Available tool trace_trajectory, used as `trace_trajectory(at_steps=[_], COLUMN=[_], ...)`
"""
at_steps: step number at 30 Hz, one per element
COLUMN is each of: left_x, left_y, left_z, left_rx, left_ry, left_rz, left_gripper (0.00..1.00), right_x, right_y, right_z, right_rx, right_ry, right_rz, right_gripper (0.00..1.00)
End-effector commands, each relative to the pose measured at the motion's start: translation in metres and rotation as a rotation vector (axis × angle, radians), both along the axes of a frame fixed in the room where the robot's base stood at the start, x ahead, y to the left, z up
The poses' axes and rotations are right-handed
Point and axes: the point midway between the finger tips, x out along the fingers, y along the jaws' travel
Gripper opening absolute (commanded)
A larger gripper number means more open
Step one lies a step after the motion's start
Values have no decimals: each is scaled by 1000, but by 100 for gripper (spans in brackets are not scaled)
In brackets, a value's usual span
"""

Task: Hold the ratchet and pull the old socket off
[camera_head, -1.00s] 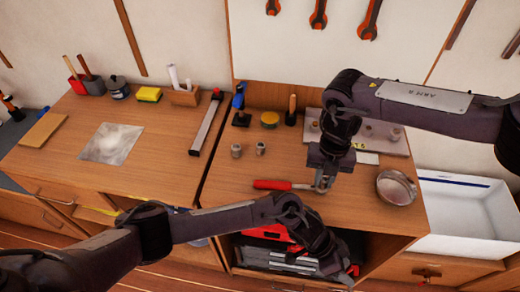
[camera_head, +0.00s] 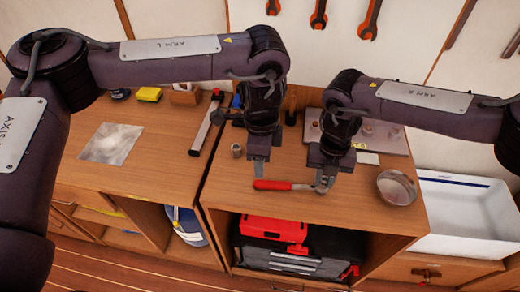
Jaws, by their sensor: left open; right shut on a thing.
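The ratchet lies near the front edge of the right-hand bench, its red handle (camera_head: 272,185) pointing left. My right gripper (camera_head: 325,181) is shut on the ratchet at its metal head end. The old socket cannot be made out at the head, where the fingers cover much of it. My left gripper (camera_head: 259,168) is open and points down, just behind and above the red handle; whether it touches the handle I cannot tell. A small metal socket (camera_head: 237,151) stands on the bench to its left.
A round metal dish (camera_head: 396,187) stands at the right of the bench, beside a white sink-like tray (camera_head: 465,215). A grey holder (camera_head: 390,137) lies behind my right gripper. A long bar tool (camera_head: 206,125) lies at the left. An open shelf holds a red toolbox (camera_head: 275,231).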

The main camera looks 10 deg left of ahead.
Motion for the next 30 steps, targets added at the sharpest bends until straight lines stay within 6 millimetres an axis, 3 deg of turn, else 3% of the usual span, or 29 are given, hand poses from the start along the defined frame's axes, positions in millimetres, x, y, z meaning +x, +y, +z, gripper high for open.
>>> trace_trajectory(at_steps=[3,7,21,30], left_x=[8,9,9,9], left_y=[3,4,4,3], left_z=[9,1,-83,-107], left_rx=[-1,0,0,-1], left_ry=[-24,-27,-26,-27], left_rz=[17,20,19,19], left_gripper=[48,48,48,48], right_x=[0,0,0,0], right_y=[0,0,0,0], right_z=[0,0,0,0], right_rx=[1,1,1,1], right_ry=[0,0,0,0], right_rz=[1,1,1,1], right_gripper=[0,0,0,0])
